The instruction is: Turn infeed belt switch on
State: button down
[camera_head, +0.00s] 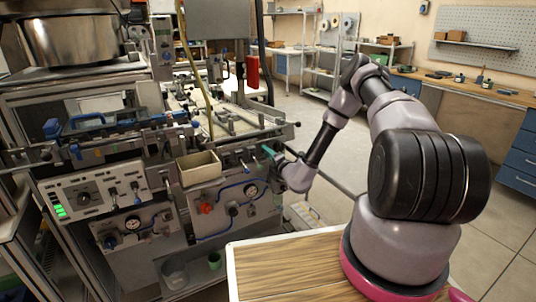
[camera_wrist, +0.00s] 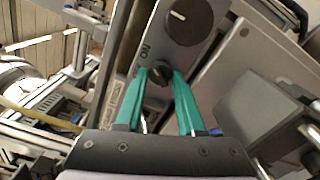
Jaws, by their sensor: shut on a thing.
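The switch is a small black knob (camera_wrist: 160,74) on a light grey panel (camera_wrist: 205,45), seen in the wrist view. Dark lettering that looks like "ON" is printed beside it. My gripper (camera_wrist: 160,80) has teal fingers, one on each side of the knob, and is shut on it. In the head view my gripper (camera_head: 269,151) is at the right front of the machine, where the knob is too small or hidden to make out. Whether the knob stands at on or off is not clear.
A larger black dial (camera_wrist: 188,20) sits above the knob on the same panel. A grey box (camera_wrist: 265,118) is close on the right. In the head view, a control panel (camera_head: 85,197) with lit green lights and a beige bin (camera_head: 198,168) are left of my gripper.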

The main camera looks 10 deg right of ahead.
jog(key=c, duration=0.5)
grip_release()
jog(key=v, duration=1)
jog(key=shift+s+d, duration=0.15)
jog(key=shift+s, duration=0.25)
